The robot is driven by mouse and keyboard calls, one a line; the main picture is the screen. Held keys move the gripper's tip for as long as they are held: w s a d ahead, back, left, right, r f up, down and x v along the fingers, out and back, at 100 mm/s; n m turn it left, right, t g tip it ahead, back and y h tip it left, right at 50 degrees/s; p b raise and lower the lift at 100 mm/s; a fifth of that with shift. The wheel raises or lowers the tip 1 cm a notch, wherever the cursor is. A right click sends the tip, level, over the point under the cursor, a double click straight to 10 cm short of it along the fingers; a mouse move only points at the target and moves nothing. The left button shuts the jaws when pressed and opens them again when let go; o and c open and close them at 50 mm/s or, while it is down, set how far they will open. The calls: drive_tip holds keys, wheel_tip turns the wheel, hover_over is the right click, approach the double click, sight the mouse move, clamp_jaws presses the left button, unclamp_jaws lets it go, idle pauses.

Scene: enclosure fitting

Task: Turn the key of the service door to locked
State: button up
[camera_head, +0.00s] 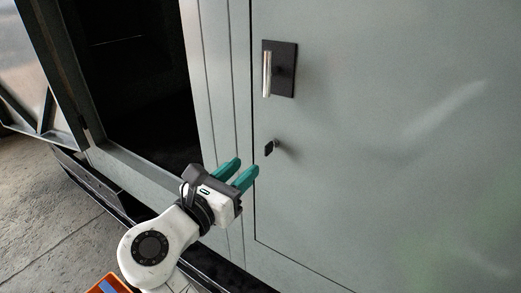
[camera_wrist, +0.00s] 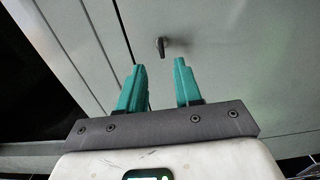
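The service door (camera_head: 385,190) is a flat grey-green panel on the right, and it looks closed in its frame. Its small dark key (camera_head: 269,148) stands out from the door below the handle. In the wrist view the key (camera_wrist: 162,46) shows beyond the fingertips, a little above the gap between them. My gripper (camera_head: 236,170) has two teal fingers. It is open and empty, to the lower left of the key and apart from it. In the wrist view the gap between the fingers (camera_wrist: 160,68) is clear.
A handle with a silver bar on a black plate (camera_head: 280,69) sits above the key. A dark open compartment (camera_head: 135,85) lies to the left, beyond a grey frame post (camera_head: 215,80). Concrete floor (camera_head: 45,220) shows at lower left.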

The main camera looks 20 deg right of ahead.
sight(265, 149)
drive_tip(key=x, duration=0.8)
drive_tip(key=shift+d+p, duration=0.1)
drive_tip(key=shift+p, duration=0.2)
drive_tip(key=shift+c, duration=0.4)
clamp_jaws()
